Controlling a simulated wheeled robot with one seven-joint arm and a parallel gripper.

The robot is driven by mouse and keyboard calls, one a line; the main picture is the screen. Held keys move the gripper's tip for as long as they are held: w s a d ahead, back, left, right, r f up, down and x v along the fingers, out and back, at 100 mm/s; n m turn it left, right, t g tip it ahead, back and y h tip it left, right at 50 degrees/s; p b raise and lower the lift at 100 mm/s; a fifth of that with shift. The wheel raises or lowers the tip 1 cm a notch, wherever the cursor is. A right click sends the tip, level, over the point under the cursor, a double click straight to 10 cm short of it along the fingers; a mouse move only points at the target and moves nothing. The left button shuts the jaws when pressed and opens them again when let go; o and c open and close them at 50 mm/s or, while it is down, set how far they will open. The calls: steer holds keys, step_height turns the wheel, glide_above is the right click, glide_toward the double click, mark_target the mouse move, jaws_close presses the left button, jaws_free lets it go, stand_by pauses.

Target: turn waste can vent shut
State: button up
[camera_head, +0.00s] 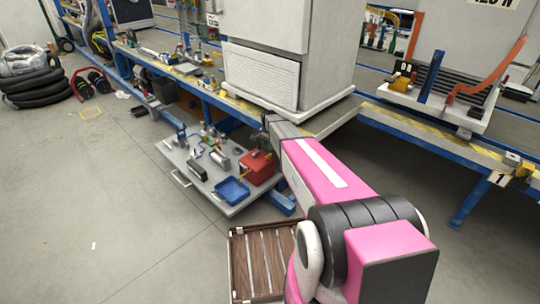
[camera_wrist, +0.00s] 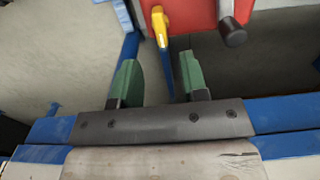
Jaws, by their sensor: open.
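The red waste can (camera_head: 257,168) stands at the right end of the low grey tray table, below my arm. In the wrist view part of the red can (camera_wrist: 200,14) shows at the top edge. A yellow lever-like part (camera_wrist: 160,27) hangs at its left, and a dark round knob (camera_wrist: 232,33) sticks out at its right. I cannot tell which of these is the vent, or its setting. My gripper (camera_wrist: 158,76) is open and empty, its two green fingers apart and pointing towards the can, below the yellow part. In the head view the fingers are hidden.
The grey tray table (camera_head: 181,157) holds a blue tray (camera_head: 232,191) and several small tools. A blue-framed workbench (camera_head: 215,97) with a large white cabinet (camera_head: 262,76) stands close behind. A wooden slatted crate (camera_head: 262,262) is on the floor in front.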

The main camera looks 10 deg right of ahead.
mark_target(268, 155)
step_height(268, 155, down, 8)
steer(key=shift+a+r, duration=0.1)
steer(key=shift+r, duration=0.1)
jaws_close()
